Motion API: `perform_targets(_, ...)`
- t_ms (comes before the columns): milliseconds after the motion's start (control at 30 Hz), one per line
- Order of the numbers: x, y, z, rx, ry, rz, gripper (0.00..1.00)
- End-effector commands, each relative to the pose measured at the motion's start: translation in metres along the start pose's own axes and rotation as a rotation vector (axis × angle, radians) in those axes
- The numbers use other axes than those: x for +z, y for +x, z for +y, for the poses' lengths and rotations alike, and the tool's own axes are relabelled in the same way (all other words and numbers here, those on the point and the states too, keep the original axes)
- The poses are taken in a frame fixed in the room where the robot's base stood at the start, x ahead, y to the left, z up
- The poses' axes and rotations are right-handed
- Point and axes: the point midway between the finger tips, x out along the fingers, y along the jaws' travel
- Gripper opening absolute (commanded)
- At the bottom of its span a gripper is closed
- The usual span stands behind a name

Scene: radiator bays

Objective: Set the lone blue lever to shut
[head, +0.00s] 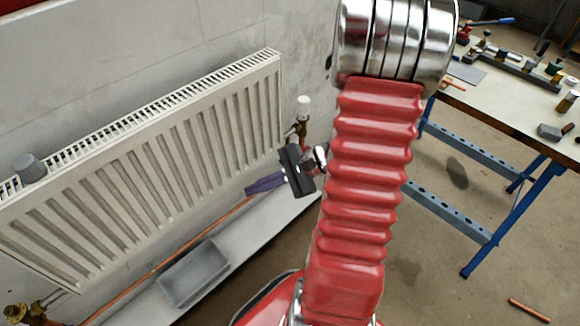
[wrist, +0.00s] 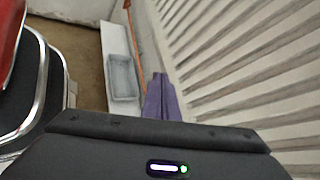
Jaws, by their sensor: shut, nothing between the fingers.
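I cannot make out a blue lever in either view. Brass valve fittings show at the radiator's right end (head: 300,128), under a white cap, and at its lower left corner (head: 22,312), cut by the picture edge. My gripper (head: 250,190) has purple fingers, shut and empty, in front of the radiator's lower right part and pointing left. In the wrist view the fingers (wrist: 160,88) are together beside the radiator's ribs. My red arm hides part of the middle of the head view.
A white ribbed radiator (head: 150,165) hangs on the wall. A grey tray (head: 194,275) lies below it, near a copper pipe (head: 165,262). A grey cup-like thing (head: 30,168) sits on the radiator's top. A workbench with blue legs (head: 530,208) holds tools at right.

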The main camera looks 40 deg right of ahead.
Motion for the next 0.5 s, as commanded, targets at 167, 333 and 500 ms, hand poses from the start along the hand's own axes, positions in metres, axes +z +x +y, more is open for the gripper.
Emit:
perform_targets(167, -0.045, -0.017, -0.004, -0.186, 0.179, -0.022, 0.0)
perform_targets(333, -0.089, -0.037, -0.002, -0.368, 0.334, -0.032, 0.0)
perform_targets(500, -0.136, -0.06, 0.009, -0.556, 0.484, -0.034, 0.0)
